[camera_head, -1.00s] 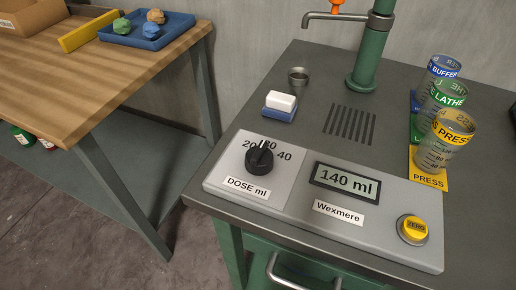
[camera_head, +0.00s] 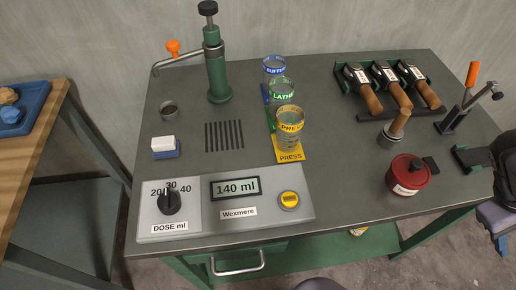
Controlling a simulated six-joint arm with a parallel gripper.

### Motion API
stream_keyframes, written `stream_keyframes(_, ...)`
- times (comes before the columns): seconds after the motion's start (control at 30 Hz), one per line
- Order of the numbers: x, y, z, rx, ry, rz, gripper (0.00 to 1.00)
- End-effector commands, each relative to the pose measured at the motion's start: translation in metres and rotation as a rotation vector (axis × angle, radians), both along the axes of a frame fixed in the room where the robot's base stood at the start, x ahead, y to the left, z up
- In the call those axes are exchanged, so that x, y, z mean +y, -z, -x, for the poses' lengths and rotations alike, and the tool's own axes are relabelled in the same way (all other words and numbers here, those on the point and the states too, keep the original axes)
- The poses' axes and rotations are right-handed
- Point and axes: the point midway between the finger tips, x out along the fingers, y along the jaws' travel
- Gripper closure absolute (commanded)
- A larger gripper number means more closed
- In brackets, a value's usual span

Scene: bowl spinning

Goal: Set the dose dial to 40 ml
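The dose dial (camera_head: 169,203) is a black knob on the left part of the pale grey control panel (camera_head: 270,222). The marks 20, 30 and 40 arc above it, with a "DOSE ml" label (camera_head: 170,227) below. Its pointer appears to be upright, towards the 30 mark. The display (camera_head: 235,188) beside it reads "140 ml". Nothing touches the dial. I cannot make out my gripper in the head view.
A yellow button (camera_head: 289,200) is at the panel's right. Labelled cups, the front one marked PRESS (camera_head: 290,133), stand behind it. A red lidded pot (camera_head: 408,175) stands right.

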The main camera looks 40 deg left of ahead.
Motion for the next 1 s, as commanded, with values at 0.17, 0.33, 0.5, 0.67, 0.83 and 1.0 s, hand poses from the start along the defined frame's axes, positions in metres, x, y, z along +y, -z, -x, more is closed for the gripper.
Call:
stream_keyframes(0.17,0.014,-0.077,-0.027,0.034,-0.131,0.102,0.48)
stream_keyframes(0.33,0.094,-0.085,-0.035,0.116,-0.292,0.035,0.48)
stream_keyframes(0.5,0.194,-0.091,-0.022,0.211,-0.466,-0.071,0.48)
stream_keyframes(0.67,0.298,-0.086,0.008,0.237,-0.54,-0.205,0.48)
stream_keyframes(0.83,0.416,-0.081,0.075,0.268,-0.547,-0.37,0.48)
stream_keyframes(1.0,0.5,-0.078,0.165,0.34,-0.528,-0.489,0.48)
